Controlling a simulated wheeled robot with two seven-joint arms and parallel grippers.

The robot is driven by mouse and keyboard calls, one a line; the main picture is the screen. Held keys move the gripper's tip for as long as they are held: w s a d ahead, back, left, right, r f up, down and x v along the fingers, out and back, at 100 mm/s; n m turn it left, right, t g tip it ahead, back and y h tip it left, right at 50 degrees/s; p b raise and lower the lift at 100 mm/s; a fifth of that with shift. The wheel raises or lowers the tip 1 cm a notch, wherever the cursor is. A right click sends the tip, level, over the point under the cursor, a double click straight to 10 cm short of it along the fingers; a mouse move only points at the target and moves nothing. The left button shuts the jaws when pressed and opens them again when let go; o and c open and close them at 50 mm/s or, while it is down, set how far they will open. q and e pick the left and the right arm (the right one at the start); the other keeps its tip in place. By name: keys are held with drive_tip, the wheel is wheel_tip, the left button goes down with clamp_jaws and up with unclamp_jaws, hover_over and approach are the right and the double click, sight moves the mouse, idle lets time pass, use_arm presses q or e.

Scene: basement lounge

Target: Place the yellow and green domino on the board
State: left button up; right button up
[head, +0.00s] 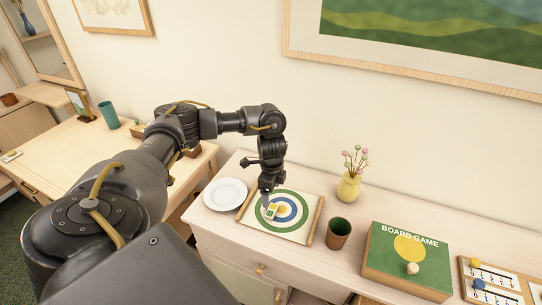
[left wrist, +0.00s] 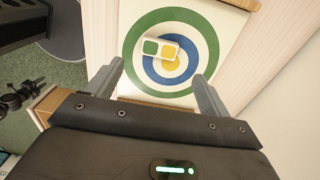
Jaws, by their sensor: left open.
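The board (head: 312,206) is a cream panel with green and blue target rings around a yellow centre and wooden end rails, lying on the sideboard. The domino (left wrist: 160,49) is a white tile with one green and one yellow square. It lies on the board, tilted across the rings just off the yellow centre. It also shows in the head view (head: 271,212), partly below my gripper. My left gripper (head: 267,194) points down over the board near the domino. In the left wrist view its fingers (left wrist: 158,72) are spread apart with nothing between them. My right gripper is out of view.
A white plate (head: 225,194) stands left of the board. A brown cup (head: 338,234) stands close to its right, with a yellow vase (head: 348,188) behind. A green board game box (head: 405,262) and a number board (head: 492,285) lie further right. A desk (head: 75,155) is at left.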

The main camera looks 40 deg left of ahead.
use_arm(q)
drive_tip(key=shift+r, duration=1.5)
